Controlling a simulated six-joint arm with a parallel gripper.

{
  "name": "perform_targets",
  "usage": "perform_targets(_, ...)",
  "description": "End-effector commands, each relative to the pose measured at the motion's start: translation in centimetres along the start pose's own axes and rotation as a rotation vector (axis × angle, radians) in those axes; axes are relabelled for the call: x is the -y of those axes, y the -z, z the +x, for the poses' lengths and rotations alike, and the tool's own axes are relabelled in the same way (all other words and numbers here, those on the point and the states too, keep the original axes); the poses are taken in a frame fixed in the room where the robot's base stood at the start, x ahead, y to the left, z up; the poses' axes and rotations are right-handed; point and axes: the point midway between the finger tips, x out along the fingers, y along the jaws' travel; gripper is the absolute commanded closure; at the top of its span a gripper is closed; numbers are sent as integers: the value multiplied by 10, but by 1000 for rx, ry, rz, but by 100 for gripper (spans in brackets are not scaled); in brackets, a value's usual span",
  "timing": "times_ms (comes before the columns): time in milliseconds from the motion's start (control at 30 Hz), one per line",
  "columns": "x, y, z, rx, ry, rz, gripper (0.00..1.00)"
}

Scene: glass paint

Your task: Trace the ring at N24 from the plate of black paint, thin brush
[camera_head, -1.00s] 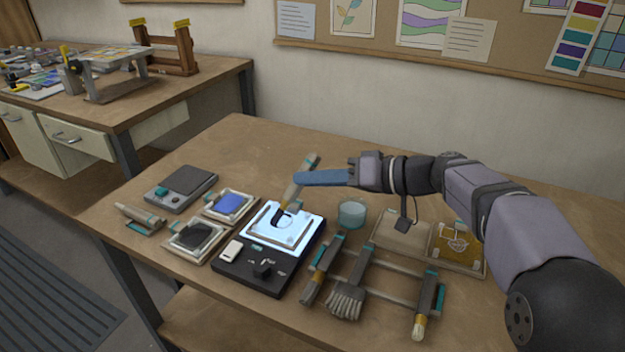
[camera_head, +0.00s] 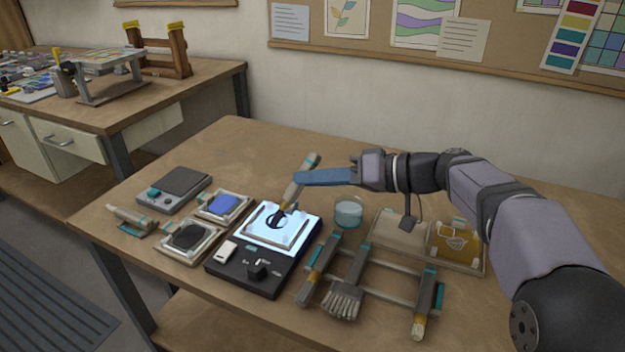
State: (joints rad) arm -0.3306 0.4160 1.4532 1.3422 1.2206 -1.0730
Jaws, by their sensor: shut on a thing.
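My gripper (camera_head: 300,178) is shut on a brush (camera_head: 291,192), which it holds at a slant above the lit panel (camera_head: 243,238). The dark brush tip points down at the panel and appears to touch it. A dark curved line, part of a ring (camera_head: 267,222), shows on the glass just left of the tip. The brush covers some of the ring's right side, so I cannot tell whether it is closed. The plate of black paint (camera_head: 165,250) lies on the table left of the panel. Labels such as N24 are too small to read.
A plate of blue paint (camera_head: 203,214) lies behind the black one. A grey scale (camera_head: 183,182) stands farther back left. A glass jar (camera_head: 348,213) stands right of the panel. A rack with several brushes (camera_head: 385,285) lies at front right, a tray (camera_head: 405,232) behind it.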

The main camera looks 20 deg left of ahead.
Motion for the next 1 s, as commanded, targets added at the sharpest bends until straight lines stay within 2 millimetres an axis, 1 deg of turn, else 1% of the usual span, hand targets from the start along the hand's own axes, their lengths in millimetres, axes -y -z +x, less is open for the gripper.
perform_targets(1000,-9,3,-11,0,0,0,100)
